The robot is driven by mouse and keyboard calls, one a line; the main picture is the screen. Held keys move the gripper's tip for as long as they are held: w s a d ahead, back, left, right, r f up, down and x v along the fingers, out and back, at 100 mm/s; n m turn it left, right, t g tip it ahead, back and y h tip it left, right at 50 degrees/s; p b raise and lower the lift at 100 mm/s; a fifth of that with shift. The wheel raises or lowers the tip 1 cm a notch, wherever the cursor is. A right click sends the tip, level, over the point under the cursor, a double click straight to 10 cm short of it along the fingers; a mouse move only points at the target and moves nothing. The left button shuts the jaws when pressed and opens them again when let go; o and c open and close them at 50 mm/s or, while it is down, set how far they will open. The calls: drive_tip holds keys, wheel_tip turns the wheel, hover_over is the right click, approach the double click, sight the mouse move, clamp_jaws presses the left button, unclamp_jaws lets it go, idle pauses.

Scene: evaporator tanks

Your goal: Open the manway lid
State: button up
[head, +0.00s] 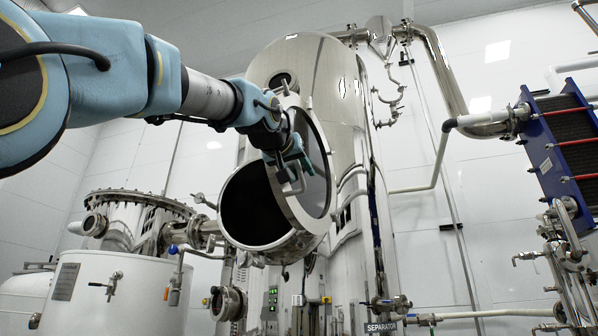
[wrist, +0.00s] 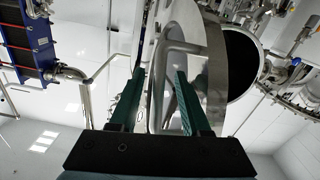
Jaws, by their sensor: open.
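The manway lid (head: 319,188) is a round metal disc, swung partly out from the dark manway opening (head: 250,205) on the steel separator tank. A wedge of dark interior shows to the left of the lid. My gripper (head: 292,165) is at the lid's outer face, by its bar handle (head: 299,184). In the wrist view, my gripper's teal fingers (wrist: 160,74) stand apart on either side of the curved handle (wrist: 155,95). Whether a finger touches the handle cannot be told. The lid's rim (wrist: 217,75) and the dark opening (wrist: 240,62) also show there.
The tall tank (head: 325,75) stands behind the lid. A white vessel with a bolted metal top (head: 130,220) stands at the left. A blue plate heat exchanger (head: 565,145) and pipes are at the right. Open space lies between the lid and the exchanger.

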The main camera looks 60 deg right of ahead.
drive_tip(key=shift+s+a+b, duration=0.1)
drive_tip(key=shift+a+b, duration=0.2)
drive_tip(key=b+v, duration=0.5)
drive_tip(key=v, duration=0.5)
drive_tip(key=shift+a, duration=0.1)
